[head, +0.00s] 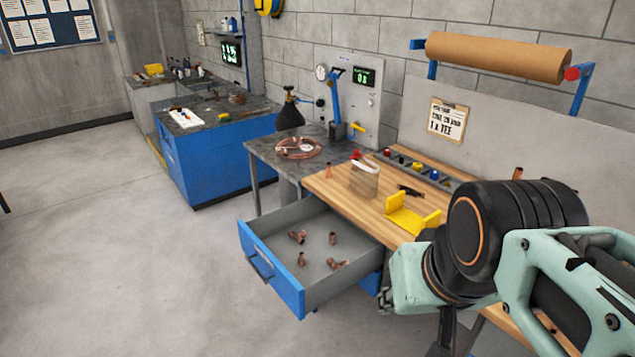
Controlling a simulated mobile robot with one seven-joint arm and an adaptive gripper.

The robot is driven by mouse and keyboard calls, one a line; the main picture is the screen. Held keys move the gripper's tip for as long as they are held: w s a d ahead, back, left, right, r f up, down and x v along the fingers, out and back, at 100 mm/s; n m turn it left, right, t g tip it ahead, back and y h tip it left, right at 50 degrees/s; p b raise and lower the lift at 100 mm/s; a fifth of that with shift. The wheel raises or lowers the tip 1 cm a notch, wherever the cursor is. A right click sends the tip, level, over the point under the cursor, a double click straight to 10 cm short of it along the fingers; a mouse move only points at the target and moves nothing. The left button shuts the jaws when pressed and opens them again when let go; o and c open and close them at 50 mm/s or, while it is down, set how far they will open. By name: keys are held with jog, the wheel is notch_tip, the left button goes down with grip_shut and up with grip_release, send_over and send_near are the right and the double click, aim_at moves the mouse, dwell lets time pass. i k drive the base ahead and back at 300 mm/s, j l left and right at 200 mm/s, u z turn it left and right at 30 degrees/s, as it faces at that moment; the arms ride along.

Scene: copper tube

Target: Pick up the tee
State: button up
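Several small copper fittings lie apart in the open grey drawer (318,284) with a blue front, below the wooden bench. The fitting at the back left (298,237) and the one at the front right (337,264) look branched, like tees or elbows; they are too small to tell which. Two others, one at the back right (333,239) and one at the front left (301,259), look short and straight. My arm comes in from the lower right, its wrist right of the drawer. A dark part below it (445,338) may be my gripper; its fingers cannot be made out.
The wooden bench (335,190) holds a yellow holder (405,213), a pale pouch-like item (364,179) and a parts rail. A clipboard (447,119) on the panel reads "1 x TEE". A grey table with a copper coil (299,148) stands behind. The floor left is clear.

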aim_at(298, 237)
jog(key=i+j+z, duration=0.15)
jog(key=z, duration=0.95)
jog(key=j+z, duration=0.3)
jog(key=i+j+z, duration=0.1)
jog(key=j+z, duration=0.2)
jog(key=j, duration=0.15)
jog(key=j+z, duration=0.3)
jog(key=j, duration=0.4)
jog(key=k+j+z, duration=0.1)
jog(key=j+z, duration=0.2)
jog(key=j, duration=0.4)
jog(key=k+j, duration=0.1)
jog(key=j, duration=0.3)
jog(key=k+j, duration=0.1)
jog(key=j, duration=0.3)
jog(key=k+j, duration=0.1)
jog(key=j, duration=0.3)
jog(key=j+z, duration=0.1)
jog(key=j, duration=0.35)
jog(key=k+l+z, duration=0.15)
jog(key=k+l, duration=0.2)
jog(key=l, duration=0.15)
